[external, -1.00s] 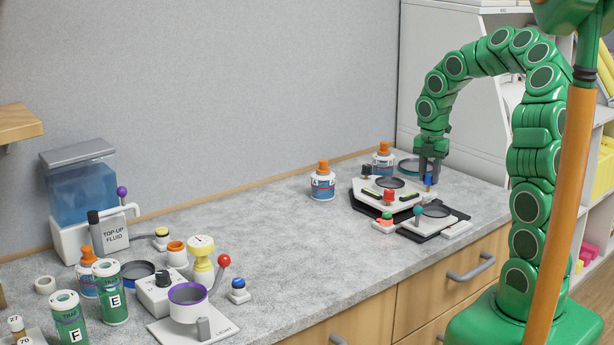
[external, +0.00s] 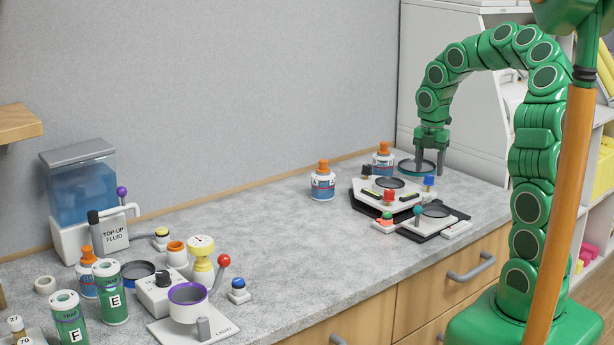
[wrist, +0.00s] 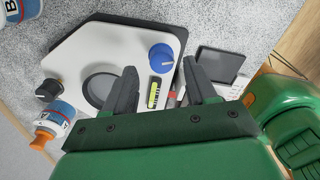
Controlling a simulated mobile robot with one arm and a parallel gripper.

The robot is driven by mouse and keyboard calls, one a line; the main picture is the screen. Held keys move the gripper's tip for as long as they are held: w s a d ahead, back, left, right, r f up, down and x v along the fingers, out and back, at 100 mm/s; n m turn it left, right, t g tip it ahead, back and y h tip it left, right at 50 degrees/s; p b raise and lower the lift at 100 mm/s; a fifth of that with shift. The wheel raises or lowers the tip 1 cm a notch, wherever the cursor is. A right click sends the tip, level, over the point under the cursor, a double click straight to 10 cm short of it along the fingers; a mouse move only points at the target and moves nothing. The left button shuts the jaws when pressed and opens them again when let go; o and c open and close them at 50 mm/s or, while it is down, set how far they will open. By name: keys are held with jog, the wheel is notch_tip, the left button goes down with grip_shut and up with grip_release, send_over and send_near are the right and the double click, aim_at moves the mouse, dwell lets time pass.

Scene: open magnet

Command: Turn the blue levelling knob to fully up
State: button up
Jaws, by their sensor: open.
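The blue levelling knob (external: 429,180) stands on the right part of the white device (external: 392,197). In the wrist view the blue knob (wrist: 162,57) shows a white pointer line slanting toward the lower right of the picture. My gripper (external: 429,173) is open and empty just above the knob, its fingers pointing down. In the wrist view my gripper (wrist: 159,67) has one finger to each side of the knob, and the knob shows in full beyond the fingertips. No scale around the knob is readable.
A black knob (wrist: 48,90), a round dark dish (wrist: 101,88) and a yellow-green level vial (wrist: 154,92) are on the device. A red knob (external: 389,195) stands at its front. Orange-capped bottles (external: 323,182) stand behind and left. The counter's middle is clear.

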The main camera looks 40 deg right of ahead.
aim_at(429, 176)
jog(key=shift+r, duration=2.6)
jog(key=shift+s+a+r, duration=0.1)
jog(key=shift+a+r, duration=0.1)
jog(key=shift+a, duration=0.1)
jog(key=s+a+r+m, duration=0.3)
jog(key=s+a+m, duration=0.2)
jog(key=s+a, duration=0.2)
jog(key=s+a+r+m, duration=0.3)
jog(key=s+a+m, duration=0.1)
jog(key=s+a, duration=0.3)
jog(key=s+a+f+m+g, duration=0.1)
jog(key=s+a+f+m, duration=0.1)
jog(key=s+m, duration=0.4)
jog(key=s+a+f+m, duration=0.2)
jog(key=s+m, duration=0.5)
jog(key=s, duration=0.4)
jog(key=shift+s+a+g, duration=0.4)
jog(key=shift+a, duration=0.05)
